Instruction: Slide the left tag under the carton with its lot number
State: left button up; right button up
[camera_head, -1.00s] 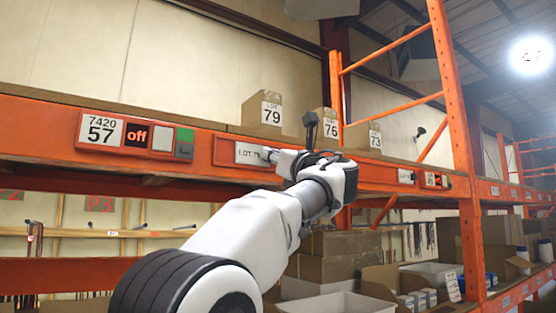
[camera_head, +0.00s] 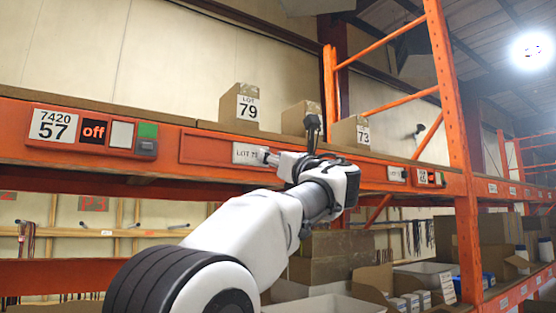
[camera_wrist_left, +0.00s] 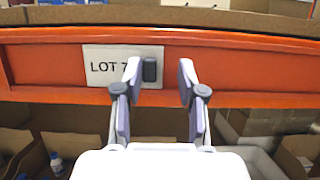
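The left tag (camera_head: 246,153), a white plate reading LOT 7 with its last digit hidden, sits in the shelf-edge rail. It is below the gap between the carton marked 79 (camera_head: 240,104) and the middle carton (camera_head: 294,118), whose number is hidden behind my wrist. The carton marked 73 (camera_head: 345,132) stands to the right. My left gripper (camera_head: 268,157) is at the tag's right end. In the left wrist view my fingers (camera_wrist_left: 158,78) are apart, with the tag's dark knob (camera_wrist_left: 149,70) between them, close beside the left finger. The right gripper is out of view.
A second white tag (camera_head: 396,174) is farther right on the orange beam (camera_head: 200,170). A panel (camera_head: 92,131) with 57 and off is at the left. An orange upright (camera_head: 456,150) stands at the right, and open boxes lie below.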

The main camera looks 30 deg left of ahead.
pick_arm(q)
jog(key=v, duration=1.2)
jog(key=shift+w+a+f, duration=0.1)
jog(key=shift+w, duration=0.1)
